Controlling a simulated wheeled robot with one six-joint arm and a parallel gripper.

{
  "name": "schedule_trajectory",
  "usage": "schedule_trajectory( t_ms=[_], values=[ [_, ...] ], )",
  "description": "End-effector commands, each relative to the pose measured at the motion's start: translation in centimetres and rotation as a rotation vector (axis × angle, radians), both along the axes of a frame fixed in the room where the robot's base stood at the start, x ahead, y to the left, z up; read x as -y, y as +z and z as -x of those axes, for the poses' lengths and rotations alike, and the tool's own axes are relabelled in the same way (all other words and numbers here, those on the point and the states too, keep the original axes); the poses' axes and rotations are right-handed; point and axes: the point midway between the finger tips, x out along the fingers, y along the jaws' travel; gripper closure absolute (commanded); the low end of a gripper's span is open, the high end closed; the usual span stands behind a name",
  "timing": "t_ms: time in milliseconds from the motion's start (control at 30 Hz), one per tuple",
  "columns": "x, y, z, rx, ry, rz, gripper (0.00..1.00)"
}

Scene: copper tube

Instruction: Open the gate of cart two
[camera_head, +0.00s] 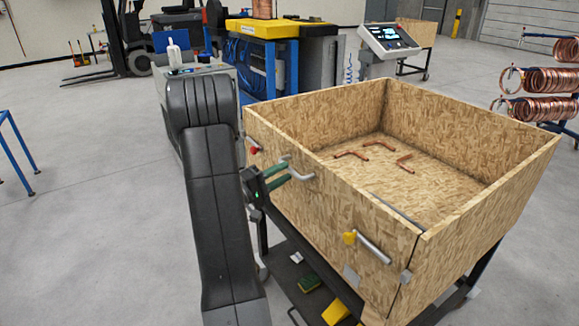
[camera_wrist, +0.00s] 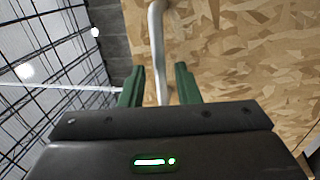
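The cart is a large open-topped box of wood chipboard (camera_head: 470,115) on a dark frame. Its front panel (camera_head: 320,215), facing me, carries a silver bar handle (camera_head: 301,176) at the left and a second silver handle (camera_head: 373,248) with a yellow knob (camera_head: 350,238) at the right. The panel stands upright and looks closed. My gripper (camera_head: 288,168) is at the left handle. In the wrist view its two green fingers (camera_wrist: 160,85) are apart, with the handle bar (camera_wrist: 159,50) running between them. I see gaps on both sides of the bar.
A red knob (camera_head: 254,150) sits left of the handle. Bent copper tubes (camera_head: 378,147) lie inside the box. The lower shelf (camera_head: 290,275) holds a sponge and a yellow item. A control screen (camera_head: 389,40) stands behind the cart. Copper coils (camera_head: 545,80) hang at right.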

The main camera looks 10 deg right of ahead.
Motion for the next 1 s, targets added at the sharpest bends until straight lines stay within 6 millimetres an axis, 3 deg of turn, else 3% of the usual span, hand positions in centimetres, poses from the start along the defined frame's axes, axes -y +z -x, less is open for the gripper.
schedule_trajectory(
  t_ms=[233, 600, 767, 1000],
  values=[
    [2.5, 0.6, -0.9, 0.000, -0.001, 0.000, 0.71],
    [2.9, 0.6, -1.1, -0.001, 0.001, 0.000, 0.71],
    [2.9, 0.6, -1.1, -0.001, 0.001, -0.001, 1.00],
    [2.8, 0.5, -1.1, -0.001, 0.001, -0.001, 1.00]
  ],
)
